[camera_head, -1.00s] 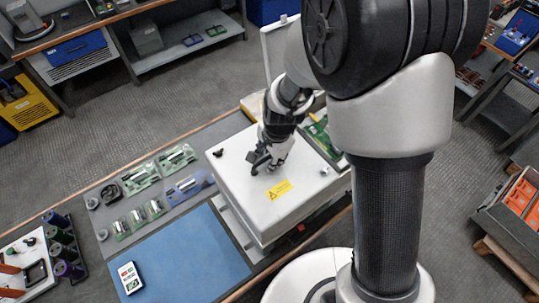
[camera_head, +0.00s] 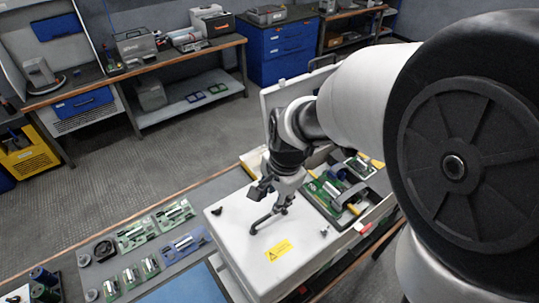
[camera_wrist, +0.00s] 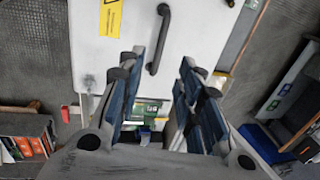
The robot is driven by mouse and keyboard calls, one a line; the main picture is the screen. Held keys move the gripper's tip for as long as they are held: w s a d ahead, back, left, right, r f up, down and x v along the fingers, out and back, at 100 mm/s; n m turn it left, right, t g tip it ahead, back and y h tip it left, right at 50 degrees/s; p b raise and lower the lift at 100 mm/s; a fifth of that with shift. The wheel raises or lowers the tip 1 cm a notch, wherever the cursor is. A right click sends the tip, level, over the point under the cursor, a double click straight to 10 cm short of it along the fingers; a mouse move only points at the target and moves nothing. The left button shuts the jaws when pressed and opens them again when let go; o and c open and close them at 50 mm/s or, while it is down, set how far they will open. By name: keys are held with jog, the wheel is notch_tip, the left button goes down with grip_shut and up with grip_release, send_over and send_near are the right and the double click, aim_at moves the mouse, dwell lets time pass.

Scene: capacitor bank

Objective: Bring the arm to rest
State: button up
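My gripper (camera_head: 272,194) is above the white cabinet lid (camera_head: 240,235), close to the dark bar handle (camera_head: 264,218). In the wrist view my gripper (camera_wrist: 160,68) has its two fingers well apart with nothing between them. The handle (camera_wrist: 161,38) shows beyond the fingertips, and it looks clear of both fingers. The lid lies flat and carries a yellow warning label (camera_head: 279,250). My arm comes in from the right, bent, and its large dark joint covers the right side of the head view.
An open bay with green boards (camera_head: 322,195) lies right of the lid, with a raised panel behind it. Boards with capacitors (camera_head: 138,234) and a blue mat (camera_head: 185,290) lie on the bench to the left. Open floor (camera_head: 190,135) separates the far benches.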

jog(key=s+d+r+n+t+b, duration=0.1)
jog(key=s+d+n+b, duration=0.3)
jog(key=s, duration=0.5)
jog(key=s+d+r+n+t+h+b, duration=0.1)
jog(key=s+d+n+b, duration=0.4)
jog(key=s+d+n, duration=0.2)
jog(key=shift+s+d+r+t, duration=0.15)
jog(key=shift+s+r+t, duration=0.25)
jog(key=shift+s, duration=0.5)
jog(key=shift+c, duration=0.2)
